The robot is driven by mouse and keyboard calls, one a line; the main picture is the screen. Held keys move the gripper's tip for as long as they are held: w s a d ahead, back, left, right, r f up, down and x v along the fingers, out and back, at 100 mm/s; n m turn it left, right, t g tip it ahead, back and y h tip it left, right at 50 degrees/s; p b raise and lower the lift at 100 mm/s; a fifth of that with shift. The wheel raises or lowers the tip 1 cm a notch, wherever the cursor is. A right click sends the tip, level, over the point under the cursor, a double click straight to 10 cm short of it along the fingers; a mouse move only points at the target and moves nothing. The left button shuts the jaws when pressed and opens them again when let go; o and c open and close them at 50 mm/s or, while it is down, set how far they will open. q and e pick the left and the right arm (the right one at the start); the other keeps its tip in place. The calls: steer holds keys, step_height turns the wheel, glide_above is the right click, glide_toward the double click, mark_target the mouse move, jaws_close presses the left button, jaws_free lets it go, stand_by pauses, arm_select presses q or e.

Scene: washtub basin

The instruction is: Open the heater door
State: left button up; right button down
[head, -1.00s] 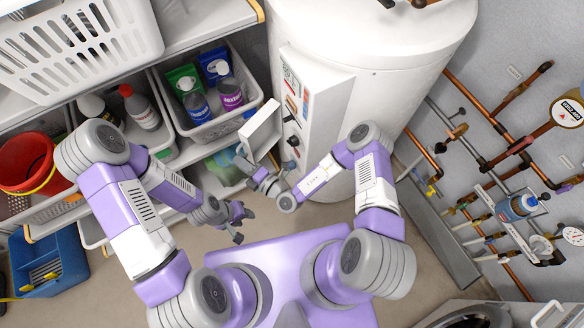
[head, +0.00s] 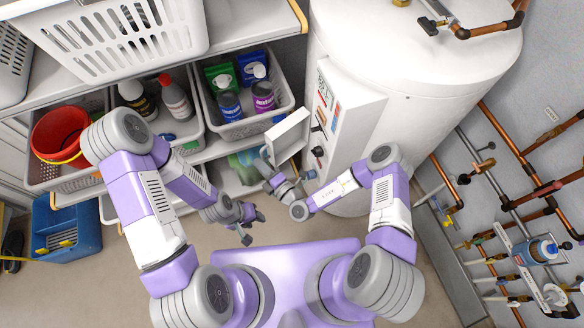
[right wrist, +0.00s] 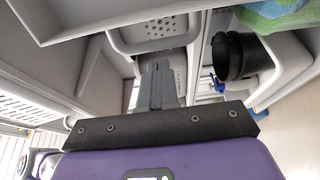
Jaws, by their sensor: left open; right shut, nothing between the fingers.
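The heater (head: 405,70) is a large white cylinder with a control panel (head: 338,110) on its front. The white heater door (head: 287,137) stands swung out from the panel's left side, with a gap behind it. My right gripper (head: 266,160) is just below the door's lower left edge; whether it touches the door is unclear. In the right wrist view its fingers (right wrist: 163,84) are together and empty. My left gripper (head: 249,225) is open and empty, lower down over the floor, away from the door.
Shelves at the left hold a white basket (head: 125,40), a bin of bottles (head: 285,98) and a red bucket (head: 60,132). A blue crate (head: 62,232) stands on the floor. Copper pipes (head: 500,130) line the right wall. Floor between shelves and heater is clear.

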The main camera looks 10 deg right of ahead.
arm_select(q)
steer(key=shift+s+r+p, duration=0.2)
steer(key=shift+r+p, duration=0.15)
steer(key=shift+r, duration=0.15)
steer(key=shift+s+r+p, duration=0.2)
steer(key=shift+r+p, duration=0.15)
steer(key=shift+r, duration=0.1)
arm_select(e)
steer(key=s, duration=1.2)
steer(key=shift+s+r, duration=0.15)
steer(key=shift+s, duration=0.1)
steer(key=shift+d, duration=0.1)
